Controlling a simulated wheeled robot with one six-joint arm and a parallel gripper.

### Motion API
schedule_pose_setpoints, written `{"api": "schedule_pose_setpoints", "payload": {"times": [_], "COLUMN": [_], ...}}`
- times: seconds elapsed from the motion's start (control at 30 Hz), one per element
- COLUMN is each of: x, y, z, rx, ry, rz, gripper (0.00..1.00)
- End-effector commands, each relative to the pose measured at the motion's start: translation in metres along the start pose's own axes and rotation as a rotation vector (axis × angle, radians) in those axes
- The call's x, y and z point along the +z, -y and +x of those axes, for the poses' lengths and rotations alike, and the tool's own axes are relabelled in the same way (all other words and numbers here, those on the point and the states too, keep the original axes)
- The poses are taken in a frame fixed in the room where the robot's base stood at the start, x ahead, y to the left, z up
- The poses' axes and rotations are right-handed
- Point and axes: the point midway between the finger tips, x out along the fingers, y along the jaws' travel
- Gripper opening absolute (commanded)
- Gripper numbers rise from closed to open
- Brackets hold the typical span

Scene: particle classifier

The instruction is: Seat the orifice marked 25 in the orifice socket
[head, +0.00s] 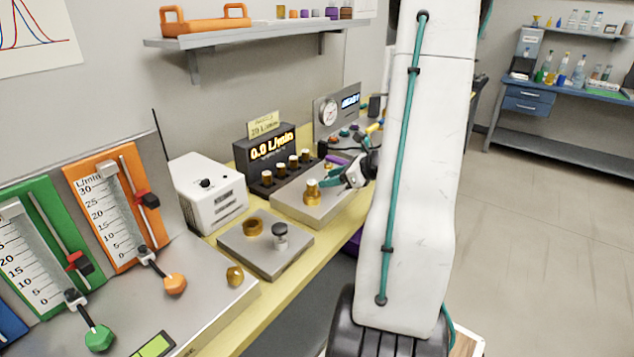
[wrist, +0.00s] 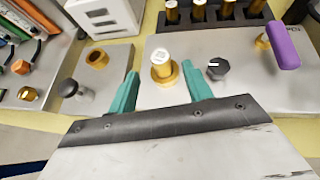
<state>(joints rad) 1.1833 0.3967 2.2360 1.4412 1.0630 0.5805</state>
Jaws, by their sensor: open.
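A brass orifice with a white top (wrist: 162,54) stands upright on the metal plate, in or on a round brass base (wrist: 164,76). It also shows in the head view (head: 312,187). The mark on its top is too small to read for sure, and I cannot tell how deep it sits. My gripper (wrist: 160,70) is open, with one teal finger on each side of the orifice and a gap to each. In the head view my gripper (head: 340,179) is just right of the orifice. Several more white-topped brass orifices (head: 293,161) stand in a dark rack (head: 263,187).
A black knob (wrist: 218,67) stands close to the right finger, with a purple handle (wrist: 284,44) beyond it. A plate to the left holds a brass ring (head: 253,227) and a dark-capped knob (head: 280,233). A white box (head: 207,193) stands behind. A shelf (head: 250,32) hangs above.

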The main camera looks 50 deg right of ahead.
Motion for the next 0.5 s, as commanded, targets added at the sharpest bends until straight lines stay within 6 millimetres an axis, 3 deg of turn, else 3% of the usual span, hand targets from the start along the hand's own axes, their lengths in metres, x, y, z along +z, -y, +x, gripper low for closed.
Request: {"api": "schedule_pose_setpoints", "payload": {"times": [0.1, 0.27, 0.37, 0.47, 0.5], "x": [0.0, 0.007, 0.033, 0.072, 0.087], "y": [0.0, -0.007, -0.038, -0.098, -0.127], "z": [-0.017, -0.023, -0.012, 0.002, 0.006], "rx": [-0.001, 0.021, 0.111, 0.273, 0.351], "ry": [0.001, -0.005, -0.027, -0.061, -0.076], "rz": [0.0, -0.031, -0.161, -0.402, -0.523], "gripper": [0.5, 0.5, 0.5, 0.5, 0.5]}}
